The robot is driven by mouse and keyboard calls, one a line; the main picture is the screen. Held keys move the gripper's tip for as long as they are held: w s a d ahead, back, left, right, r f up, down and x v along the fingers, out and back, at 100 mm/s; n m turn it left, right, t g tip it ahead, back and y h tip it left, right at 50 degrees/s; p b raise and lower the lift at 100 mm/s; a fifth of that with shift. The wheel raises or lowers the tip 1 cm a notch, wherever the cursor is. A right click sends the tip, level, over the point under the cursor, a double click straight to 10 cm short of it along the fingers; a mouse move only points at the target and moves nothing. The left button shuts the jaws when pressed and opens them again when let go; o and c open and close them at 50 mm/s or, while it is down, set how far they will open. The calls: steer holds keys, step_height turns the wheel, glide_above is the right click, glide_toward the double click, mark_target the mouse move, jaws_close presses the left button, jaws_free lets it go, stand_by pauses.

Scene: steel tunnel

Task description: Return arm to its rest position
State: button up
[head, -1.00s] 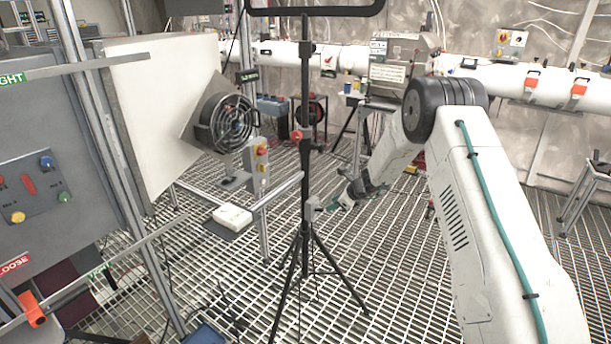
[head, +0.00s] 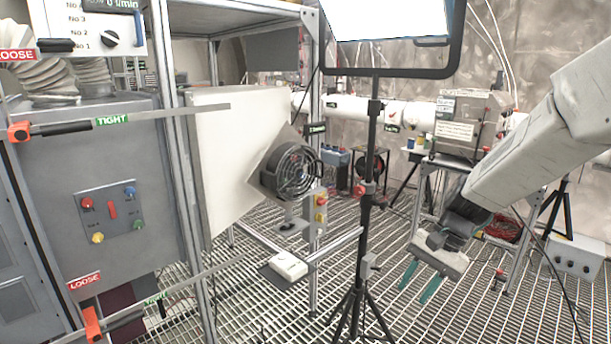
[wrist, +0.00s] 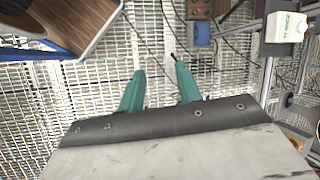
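My gripper (head: 419,281) hangs at the lower right of the head view, over the grated floor, to the right of the black tripod stand. Its two teal fingers point down and are apart, with nothing between them. In the wrist view my gripper (wrist: 157,82) also shows both teal fingers spread, with only floor grating beyond. My white arm comes in from the right edge of the head view.
The tripod (head: 371,190) with a lit panel stands left of my gripper. A fan (head: 294,171), a small white box (head: 288,266) and a grey control cabinet (head: 110,185) are further left. A machine on a bench (head: 462,125) stands behind. A grey box (head: 577,257) sits right.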

steer(key=s+d+r+n+t+h, duration=0.1)
steer(key=s+r, duration=0.3)
steer(key=s, duration=0.4)
steer(key=s+d+r+n+t+h, duration=0.1)
steer(key=s+r+n+h, duration=0.1)
steer(key=s, duration=0.7)
steer(key=s+d+r+n+h, duration=0.1)
steer(key=s+r+n+h, duration=0.1)
steer(key=s+r, duration=0.4)
steer(key=shift+s+d+n+t, duration=0.15)
steer(key=shift+s+n+t, duration=0.25)
steer(key=shift+s+n, duration=0.65)
